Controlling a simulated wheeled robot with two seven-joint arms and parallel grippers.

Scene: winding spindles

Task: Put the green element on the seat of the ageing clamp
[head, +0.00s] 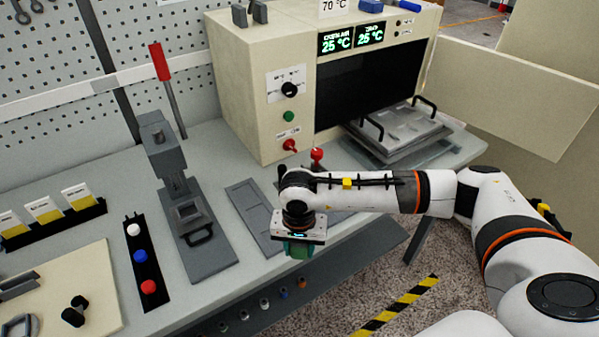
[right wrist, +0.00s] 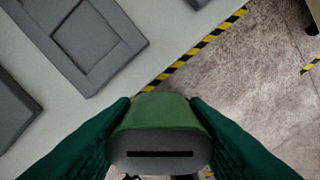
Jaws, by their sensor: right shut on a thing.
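The green element (right wrist: 163,128) is between the fingers of my right gripper, its grey end with a dark slot facing the wrist camera. My right gripper (head: 299,252) is shut on it, above the front edge of the bench in the head view. The fingers hide part of the element. The grey clamp with a red lever (head: 162,62), which looks like the ageing clamp, stands on the bench to the left of the gripper. Its seat (head: 187,211) is low at its front and appears empty. The lever points up. My left gripper is not in view.
A beige oven (head: 240,90) with two 25 °C displays stands behind, a tray with handles (head: 400,130) at its opening. A flat grey recessed plate (head: 252,212) lies between clamp and gripper. A black strip with coloured knobs (head: 144,262) lies left of the clamp.

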